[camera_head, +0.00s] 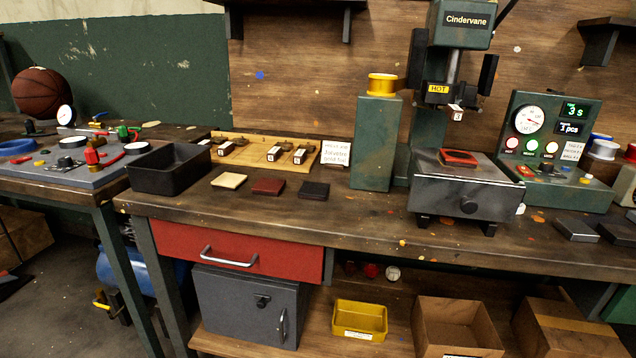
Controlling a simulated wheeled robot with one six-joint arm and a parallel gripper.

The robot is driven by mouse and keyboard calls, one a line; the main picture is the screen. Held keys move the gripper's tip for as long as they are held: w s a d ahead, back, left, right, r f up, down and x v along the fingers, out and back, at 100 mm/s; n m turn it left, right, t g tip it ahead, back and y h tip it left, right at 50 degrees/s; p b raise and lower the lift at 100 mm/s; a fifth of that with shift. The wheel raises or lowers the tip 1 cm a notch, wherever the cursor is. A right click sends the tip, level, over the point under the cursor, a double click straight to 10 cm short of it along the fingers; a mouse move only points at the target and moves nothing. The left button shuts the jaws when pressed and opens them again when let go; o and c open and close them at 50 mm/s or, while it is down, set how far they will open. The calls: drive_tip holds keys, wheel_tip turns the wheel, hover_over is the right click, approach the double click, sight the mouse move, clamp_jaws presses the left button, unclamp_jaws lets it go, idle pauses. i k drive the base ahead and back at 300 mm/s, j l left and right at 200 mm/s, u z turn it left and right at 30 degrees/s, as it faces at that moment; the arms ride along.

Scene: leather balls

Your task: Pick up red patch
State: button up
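A row of three flat square patches lies on the wooden bench: a cream one (229,181) at the left, a dark red one (268,187) in the middle and a black one (314,190) at the right. They lie apart from each other. Another red piece (458,158), flat and brighter, lies on the grey bed of the hot press (470,185), under the head marked "HOT". My gripper is out of view, so its opening does not show.
A black open bin (168,168) stands left of the patches. Behind them is a wooden rack (262,153) with stamps and a small sign (335,151). A green block (375,142) stands between the sign and press. The bench front before the patches is clear.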

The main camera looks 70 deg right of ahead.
sight(460, 158)
drive_tip(key=z, duration=1.45)
